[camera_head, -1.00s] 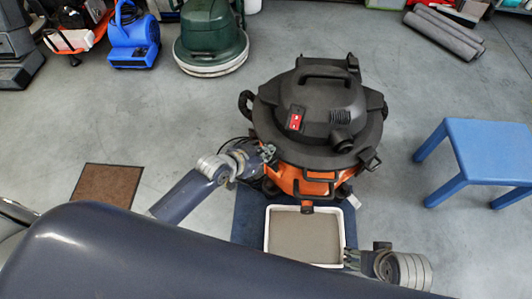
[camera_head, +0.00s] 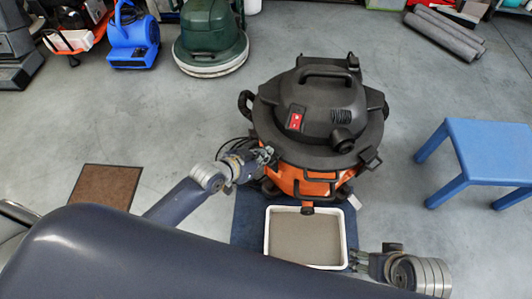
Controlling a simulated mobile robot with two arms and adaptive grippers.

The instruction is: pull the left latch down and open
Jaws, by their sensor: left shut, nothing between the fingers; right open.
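A wet-dry vacuum with a black lid (camera_head: 315,110) and an orange drum (camera_head: 292,181) stands upright on a dark blue mat (camera_head: 248,222). The right latch (camera_head: 370,159) shows at the lid's right edge. The left latch is hidden or too small to make out behind my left gripper (camera_head: 266,155). That gripper is shut with nothing in it, at the lid's left front edge; whether it touches the vacuum I cannot tell. My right gripper (camera_head: 358,260) is open and empty, beside the right front corner of the white tray.
A white tray (camera_head: 347,240) with grey contents lies in front of the vacuum. A blue stool (camera_head: 490,150) stands at right. A brown mat (camera_head: 105,186) lies at left. A green floor machine (camera_head: 211,40) and blue blower (camera_head: 133,42) stand behind. Floor between is clear.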

